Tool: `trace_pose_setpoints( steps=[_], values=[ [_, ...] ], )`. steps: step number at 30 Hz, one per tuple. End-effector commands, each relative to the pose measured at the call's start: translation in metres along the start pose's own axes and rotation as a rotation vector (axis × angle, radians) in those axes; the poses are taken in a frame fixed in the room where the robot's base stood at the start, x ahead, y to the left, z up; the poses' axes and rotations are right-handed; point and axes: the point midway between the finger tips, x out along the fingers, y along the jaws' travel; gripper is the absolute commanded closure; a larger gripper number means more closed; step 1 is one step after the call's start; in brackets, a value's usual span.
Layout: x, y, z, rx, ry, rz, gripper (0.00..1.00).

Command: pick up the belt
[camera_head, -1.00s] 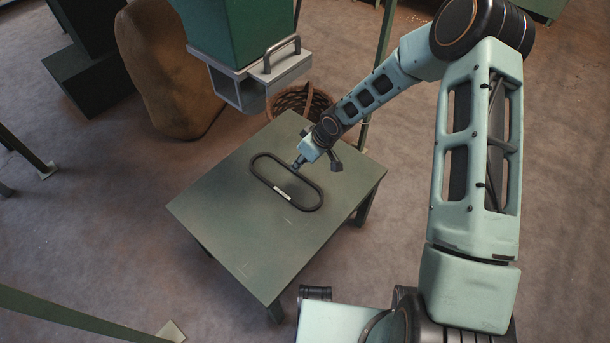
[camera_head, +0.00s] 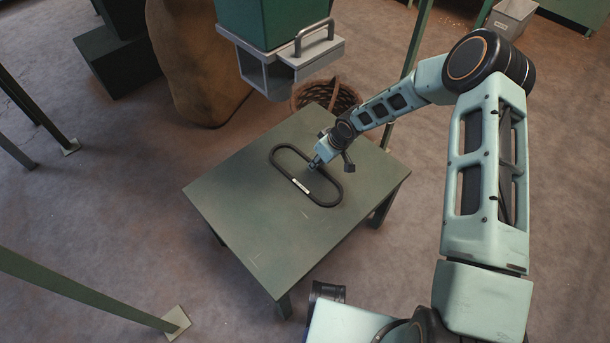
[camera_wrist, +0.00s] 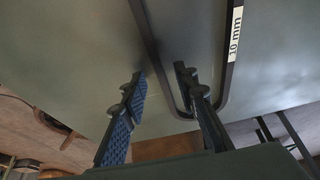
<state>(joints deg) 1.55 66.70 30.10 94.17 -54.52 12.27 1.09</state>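The belt (camera_head: 283,172) is a black closed loop with a white label, lying as a long oval on the green table (camera_head: 235,200). My gripper (camera_head: 312,166) is at its far long side, close above the table. In the wrist view, the belt (camera_wrist: 152,45) has its label reading "10 mm" on the strand at right. My gripper (camera_wrist: 161,76) is open there, with blue ribbed pads. The other strand runs between the two fingers and passes close to the right finger. I cannot tell whether that finger touches it.
A green hopper (camera_head: 270,20) with a grey outlet and handle hangs over the table's far left edge. A wicker basket (camera_head: 345,98) stands behind the table. A large brown sack (camera_head: 195,60) is at back left. Most of the tabletop is clear.

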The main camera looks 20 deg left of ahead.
Motion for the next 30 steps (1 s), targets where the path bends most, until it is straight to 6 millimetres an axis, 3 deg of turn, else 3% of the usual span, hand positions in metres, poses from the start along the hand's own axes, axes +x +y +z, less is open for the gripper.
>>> trace_pose_setpoints(
  steps=[3, 10, 18, 30],
  values=[
    [0.0101, -0.0006, -0.0004, -0.001, 0.000, 0.000, 0.72],
    [0.0101, -0.0003, -0.0004, 0.000, 0.000, 0.000, 0.72],
    [0.0100, -0.0002, -0.0003, 0.000, 0.000, 0.000, 1.00],
    [0.0089, 0.0000, -0.0010, 0.000, 0.000, 0.001, 1.00]
  ],
)
